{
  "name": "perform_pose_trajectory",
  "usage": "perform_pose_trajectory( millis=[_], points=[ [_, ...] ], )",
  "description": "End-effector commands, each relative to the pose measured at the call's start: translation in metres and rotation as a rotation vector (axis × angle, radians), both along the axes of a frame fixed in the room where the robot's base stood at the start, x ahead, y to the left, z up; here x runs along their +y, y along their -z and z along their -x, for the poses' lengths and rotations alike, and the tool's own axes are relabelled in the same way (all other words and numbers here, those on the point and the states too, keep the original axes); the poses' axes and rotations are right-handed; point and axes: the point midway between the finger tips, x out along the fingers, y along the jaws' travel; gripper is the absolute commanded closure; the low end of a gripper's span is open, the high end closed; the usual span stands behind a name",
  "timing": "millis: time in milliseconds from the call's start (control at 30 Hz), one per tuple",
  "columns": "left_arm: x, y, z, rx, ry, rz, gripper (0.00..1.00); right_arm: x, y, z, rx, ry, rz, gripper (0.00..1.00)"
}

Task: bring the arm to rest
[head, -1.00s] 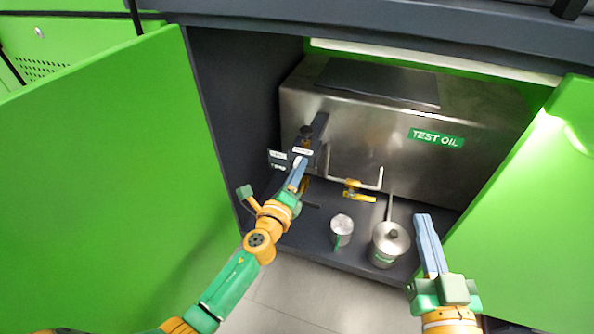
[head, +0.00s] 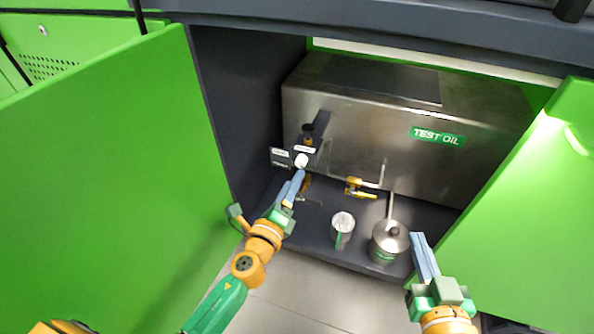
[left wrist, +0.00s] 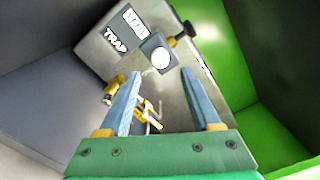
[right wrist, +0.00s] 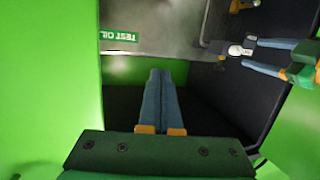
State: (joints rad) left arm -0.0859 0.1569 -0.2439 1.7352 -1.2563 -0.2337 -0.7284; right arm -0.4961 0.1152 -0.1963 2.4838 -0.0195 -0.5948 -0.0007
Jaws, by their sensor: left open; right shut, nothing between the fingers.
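My left gripper (head: 297,176) is open and empty, inside the green cabinet, just in front of and below a small dark box with a white round knob (head: 301,160). In the left wrist view the knob (left wrist: 162,58) shows beyond the spread fingers (left wrist: 160,80), apart from them. My right gripper (head: 420,240) is shut and empty at the cabinet's front right, beside the lidded metal pot (head: 388,242). In the right wrist view its two fingers (right wrist: 161,75) lie together.
A steel tank (head: 350,125) labelled TEST OIL fills the cabinet's back. A yellow-handled valve (head: 360,188) is on its front. A metal cup (head: 342,228) stands left of the pot. Open green doors (head: 110,170) flank both sides; the floor (head: 300,295) in front is clear.

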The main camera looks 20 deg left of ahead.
Motion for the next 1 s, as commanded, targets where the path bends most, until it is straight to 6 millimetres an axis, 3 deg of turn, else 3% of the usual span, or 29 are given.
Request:
perform_pose_trajectory(
  millis=[133, 567, 667, 767, 800, 900, 1000],
  points=[
    [0.001, 0.001, 0.016, 0.001, 0.0, 0.001, 0.36, 0.0, -0.001, 0.0, -0.005, 0.0, -0.001, 1.0],
    [0.002, 0.0, 0.017, 0.004, -0.006, 0.012, 0.36, 0.0, -0.001, -0.001, -0.004, 0.0, 0.0, 1.0],
    [0.024, 0.011, 0.028, 0.09, -0.121, 0.234, 0.36, -0.003, 0.026, 0.002, 0.127, 0.007, 0.028, 1.0],
    [0.06, 0.058, 0.069, 0.309, -0.421, 0.736, 0.36, -0.014, 0.092, 0.026, 0.432, 0.026, 0.089, 1.0],
    [0.065, 0.082, 0.095, 0.408, -0.56, 0.933, 0.36, -0.02, 0.118, 0.042, 0.56, 0.035, 0.113, 1.0],
    [0.053, 0.129, 0.163, 0.635, -0.884, 1.306, 0.36, -0.034, 0.166, 0.086, 0.83, 0.052, 0.162, 1.0],
    [0.022, 0.15, 0.229, 0.848, -1.184, 1.559, 0.36, -0.046, 0.196, 0.133, 1.058, 0.066, 0.198, 1.0]
  ],
)
